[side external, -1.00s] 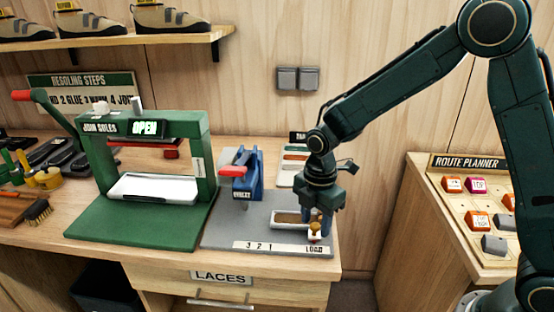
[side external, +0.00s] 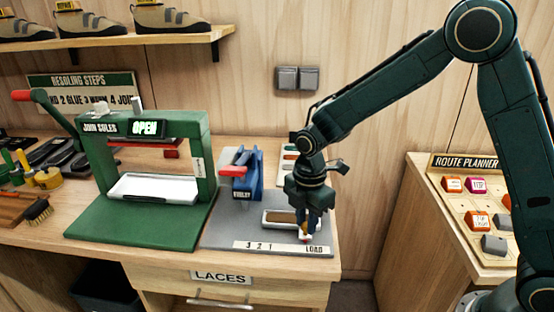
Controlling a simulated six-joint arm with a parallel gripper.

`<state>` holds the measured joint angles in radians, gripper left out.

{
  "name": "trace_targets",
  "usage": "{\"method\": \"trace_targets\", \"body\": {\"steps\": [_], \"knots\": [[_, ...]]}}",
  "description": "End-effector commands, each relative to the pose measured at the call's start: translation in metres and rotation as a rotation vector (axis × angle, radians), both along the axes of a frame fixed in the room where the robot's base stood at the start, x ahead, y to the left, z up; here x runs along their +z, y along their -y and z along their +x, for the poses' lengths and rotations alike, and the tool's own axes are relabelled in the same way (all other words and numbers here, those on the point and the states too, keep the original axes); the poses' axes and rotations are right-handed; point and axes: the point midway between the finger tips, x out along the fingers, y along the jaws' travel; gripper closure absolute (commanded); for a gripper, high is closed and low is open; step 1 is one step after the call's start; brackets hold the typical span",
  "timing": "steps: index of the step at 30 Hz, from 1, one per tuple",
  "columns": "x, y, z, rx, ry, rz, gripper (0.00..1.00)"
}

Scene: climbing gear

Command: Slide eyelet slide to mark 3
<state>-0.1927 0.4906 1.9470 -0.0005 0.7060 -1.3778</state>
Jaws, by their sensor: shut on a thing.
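The eyelet slide (side external: 274,216) is a small pale tray with a brown insert on the grey base plate of the blue eyelet press (side external: 240,178). My gripper (side external: 306,232) is shut at the slide's right front end; its fingers hide most of the handle. A small red and white tip (side external: 304,239) shows just below the fingers. The white scale strip (side external: 283,247) along the plate's front reads 3, 2, 1 from left to right, then LOAD at the right end. The tip is close to LOAD, slightly left of it, and well right of mark 1.
The green sole press (side external: 150,165), its sign reading OPEN, stands left of the plate. The blue press with its red lever is left of the slide. The plate's front edge is near the bench edge. A route planner board (side external: 470,164) is at the right.

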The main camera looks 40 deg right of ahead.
Motion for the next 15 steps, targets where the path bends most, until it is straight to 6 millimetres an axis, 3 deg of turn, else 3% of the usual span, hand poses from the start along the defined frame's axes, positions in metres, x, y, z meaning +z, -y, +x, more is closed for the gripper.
{"method": "trace_targets", "body": {"steps": [9,15], "knots": [[0.000,-0.032,0.033,0.002,0.004,0.000,1.00],[0.001,-0.040,0.041,-0.001,0.004,0.000,1.00]]}}
